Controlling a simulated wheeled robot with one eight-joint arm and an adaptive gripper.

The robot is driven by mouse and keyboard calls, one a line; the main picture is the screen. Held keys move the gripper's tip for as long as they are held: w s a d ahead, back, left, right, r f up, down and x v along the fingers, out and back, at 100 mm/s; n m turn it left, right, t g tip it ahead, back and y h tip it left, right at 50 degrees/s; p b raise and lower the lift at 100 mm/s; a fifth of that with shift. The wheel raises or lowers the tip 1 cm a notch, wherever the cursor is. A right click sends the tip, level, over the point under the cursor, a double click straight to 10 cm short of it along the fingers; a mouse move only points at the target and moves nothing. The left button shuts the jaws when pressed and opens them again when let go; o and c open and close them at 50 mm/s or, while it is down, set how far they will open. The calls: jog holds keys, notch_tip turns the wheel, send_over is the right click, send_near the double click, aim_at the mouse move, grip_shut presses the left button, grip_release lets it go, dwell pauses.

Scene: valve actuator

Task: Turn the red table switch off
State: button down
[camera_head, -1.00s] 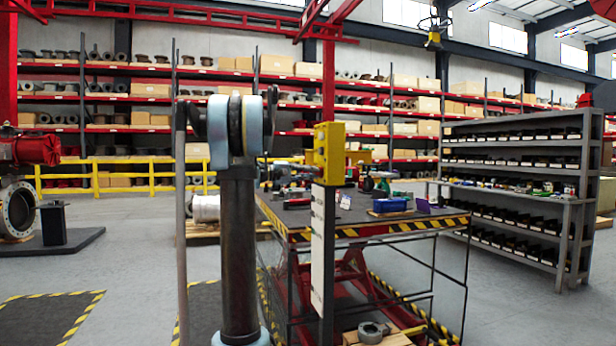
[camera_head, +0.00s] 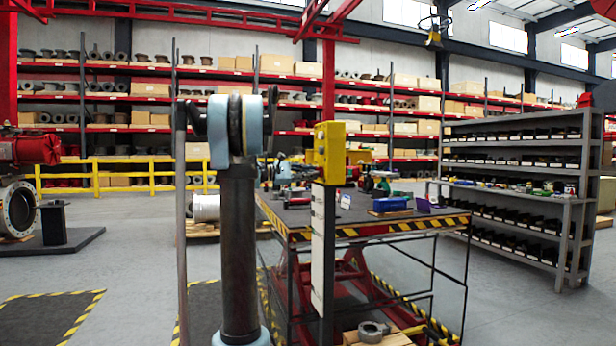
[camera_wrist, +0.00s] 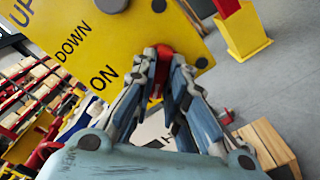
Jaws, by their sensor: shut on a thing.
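The yellow control box (camera_head: 328,152) stands on a post in front of the lift table (camera_head: 300,215) in the head view. In the wrist view its yellow face (camera_wrist: 120,45) is tilted and reads UP, DOWN and ON. The red switch (camera_wrist: 163,65) sits on this face, to the right of ON. My gripper (camera_wrist: 166,58) is shut on the red switch, with a finger on each side of it. The fingers hide part of the switch, so I cannot tell its exact setting. No OFF label shows.
My own arm hides part of the table in the head view. A grey shelf rack (camera_head: 520,190) stands to the right. Open floor lies on the left.

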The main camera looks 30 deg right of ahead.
jog(key=shift+w+n, duration=0.1)
jog(key=shift+n, duration=0.3)
jog(key=c, duration=1.6)
grip_release()
jog(key=shift+a, duration=0.1)
jog(key=v, duration=1.2)
jog(key=shift+f, duration=0.15)
